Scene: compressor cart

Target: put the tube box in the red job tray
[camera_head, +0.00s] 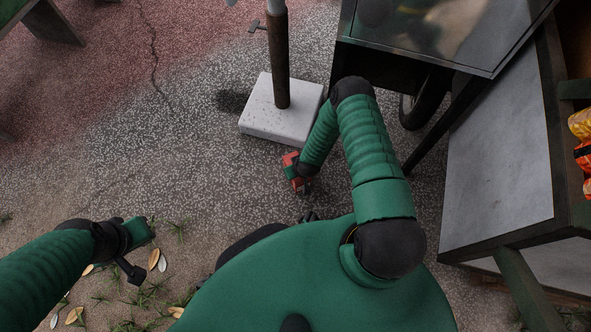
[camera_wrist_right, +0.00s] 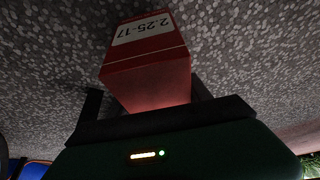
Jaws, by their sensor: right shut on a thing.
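The tube box (camera_wrist_right: 150,65) is red with a white label reading "2.25-17", upside down in the right wrist view. My right gripper (camera_wrist_right: 150,103) is shut on it, and it is held over the speckled ground. In the head view the box (camera_head: 291,168) shows as a small red piece at my right gripper (camera_head: 300,182), partly hidden by the gripper and arm. My left gripper (camera_head: 136,262) is at the lower left, away from the box; its jaw opening is unclear. I see no red job tray in either view.
A pale block base (camera_head: 282,112) with an upright post (camera_head: 280,60) stands just beyond my right gripper. A dark cart (camera_head: 440,35) with a wheel is at the top right. A grey-topped table (camera_head: 500,150) is at right, with orange items (camera_head: 581,135) beside it. Open ground lies left.

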